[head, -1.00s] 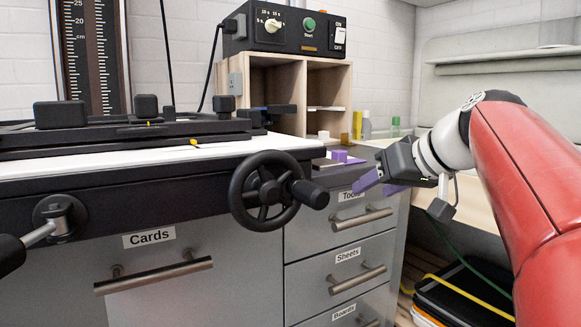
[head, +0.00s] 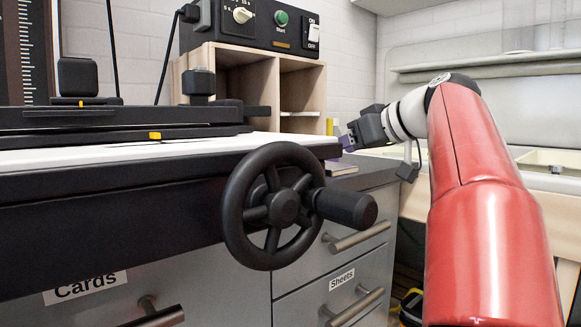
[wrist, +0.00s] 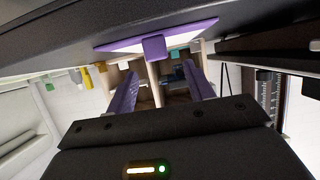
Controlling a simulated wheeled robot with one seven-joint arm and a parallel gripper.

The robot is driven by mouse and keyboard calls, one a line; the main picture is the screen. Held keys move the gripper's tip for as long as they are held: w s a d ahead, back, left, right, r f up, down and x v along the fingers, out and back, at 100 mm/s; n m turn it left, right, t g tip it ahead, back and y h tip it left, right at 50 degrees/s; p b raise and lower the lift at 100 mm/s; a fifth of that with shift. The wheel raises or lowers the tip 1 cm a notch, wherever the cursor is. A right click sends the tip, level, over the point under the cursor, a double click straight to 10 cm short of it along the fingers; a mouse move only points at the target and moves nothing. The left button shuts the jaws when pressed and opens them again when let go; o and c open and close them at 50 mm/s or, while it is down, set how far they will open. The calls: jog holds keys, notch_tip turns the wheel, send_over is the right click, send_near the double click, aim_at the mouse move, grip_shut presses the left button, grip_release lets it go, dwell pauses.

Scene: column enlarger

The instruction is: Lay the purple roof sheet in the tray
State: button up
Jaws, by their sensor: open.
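The purple roof sheet (wrist: 190,37) shows in the wrist view as a pale panel with a purple edge. A purple block (wrist: 153,47) stands out from it. My gripper (wrist: 160,68) is open, with its two purple fingers apart and nothing between them. The block is just beyond the fingertips, roughly midway between them, and I see no contact. In the head view my gripper (head: 347,143) is over the counter past the handwheel, and its fingers are mostly hidden. A flat purple-edged piece (head: 341,168) lies below it; I cannot tell if it is the sheet. I cannot pick out the tray.
The black handwheel (head: 272,206) and its knob stick out in front of the counter. A wooden shelf unit (head: 232,92) with a control box (head: 255,28) stands behind. The enlarger bench (head: 100,195) fills the left. A pale basin (head: 545,160) lies at the right.

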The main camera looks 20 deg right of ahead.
jog(key=x, duration=0.2)
jog(key=f+b+x, duration=0.1)
jog(key=x, duration=0.2)
jog(key=shift+w, duration=0.1)
jog(key=shift+w+a+f, duration=0.1)
jog(key=shift+w+f, duration=0.1)
jog(key=shift+w, duration=0.25)
grip_shut()
jog(key=shift+r, duration=0.15)
